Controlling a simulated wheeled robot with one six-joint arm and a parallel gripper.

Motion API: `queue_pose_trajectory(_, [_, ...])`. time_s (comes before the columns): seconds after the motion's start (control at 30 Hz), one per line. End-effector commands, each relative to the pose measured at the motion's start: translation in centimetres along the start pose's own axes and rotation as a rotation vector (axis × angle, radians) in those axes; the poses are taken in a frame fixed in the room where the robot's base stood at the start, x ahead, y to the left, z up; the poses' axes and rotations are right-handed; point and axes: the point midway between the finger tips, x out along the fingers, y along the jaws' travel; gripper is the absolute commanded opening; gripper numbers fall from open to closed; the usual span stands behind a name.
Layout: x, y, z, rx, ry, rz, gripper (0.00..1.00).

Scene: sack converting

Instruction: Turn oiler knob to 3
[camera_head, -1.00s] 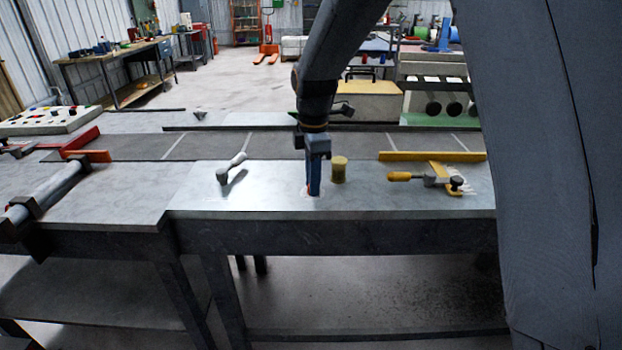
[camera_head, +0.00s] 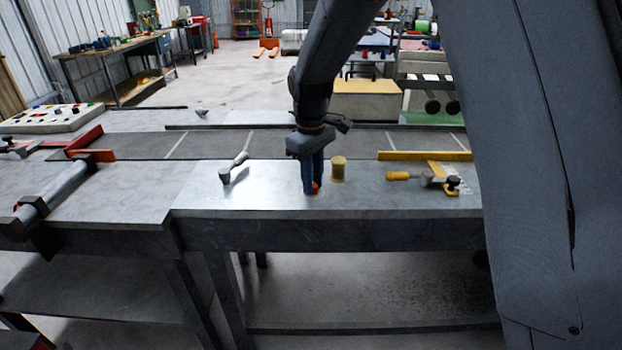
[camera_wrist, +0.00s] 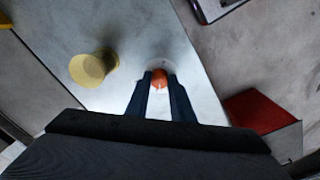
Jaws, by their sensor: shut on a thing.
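The oiler knob is a small orange-red knob (camera_head: 315,188) on the metal bench top, near its front edge. It also shows in the wrist view (camera_wrist: 159,79) between my fingertips. My gripper (camera_head: 313,187) points straight down over it, with its two blue fingers shut on the knob's sides. The fingers also show in the wrist view (camera_wrist: 158,84). A pale dial plate (camera_wrist: 150,65) lies around the knob, largely hidden by the fingers. I cannot read any numbers or tell which setting the knob points to.
A yellow cylinder (camera_head: 338,169) stands close to the right of my gripper. A grey-handled lever (camera_head: 235,167) is to the left. A yellow-handled clamp tool (camera_head: 425,178) lies to the right, before a yellow bar (camera_head: 425,156). A dark belt (camera_head: 280,146) runs behind.

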Motion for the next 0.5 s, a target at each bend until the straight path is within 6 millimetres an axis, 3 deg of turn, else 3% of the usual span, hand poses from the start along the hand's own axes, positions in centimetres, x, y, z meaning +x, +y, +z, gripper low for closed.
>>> queue_pose_trajectory(0.5, [-0.16, 0.06, -0.13, 0.490, -0.015, 0.001, 0.00])
